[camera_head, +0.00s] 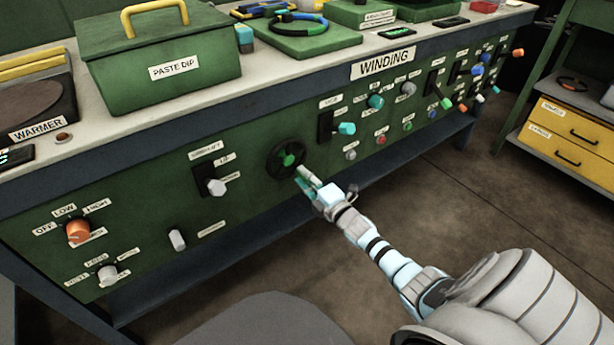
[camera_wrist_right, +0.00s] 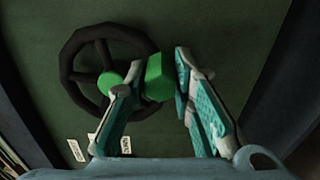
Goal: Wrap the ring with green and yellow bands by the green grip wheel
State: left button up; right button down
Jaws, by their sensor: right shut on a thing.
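The wheel (camera_head: 272,166) is a dark spoked handwheel with a green hub, mounted on the green front panel. It also shows in the right wrist view (camera_wrist_right: 68,58), with a green grip (camera_wrist_right: 158,78) standing out at its rim on the right. My right gripper (camera_head: 304,178) is at the wheel's lower right edge. In the right wrist view its fingers (camera_wrist_right: 158,92) are on both sides of the green grip, shut on it. A dark ring with blue and green parts (camera_head: 310,43) lies on a green block on the bench top. My left gripper is not in view.
The panel (camera_head: 150,205) carries several knobs and switches, with a teal one (camera_head: 346,129) right of the wheel and a white one (camera_head: 216,187) left of it. A green paste dip box (camera_head: 150,90) stands on the bench. The floor in front is clear.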

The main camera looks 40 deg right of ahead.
dwell(0.4)
jog(key=c, duration=1.4)
grip_release()
jog(key=shift+o, duration=0.2)
jog(key=shift+s, duration=0.3)
jog(key=s, duration=1.1)
jog(key=shift+s+a, duration=0.15)
jog(key=shift+s, duration=0.1)
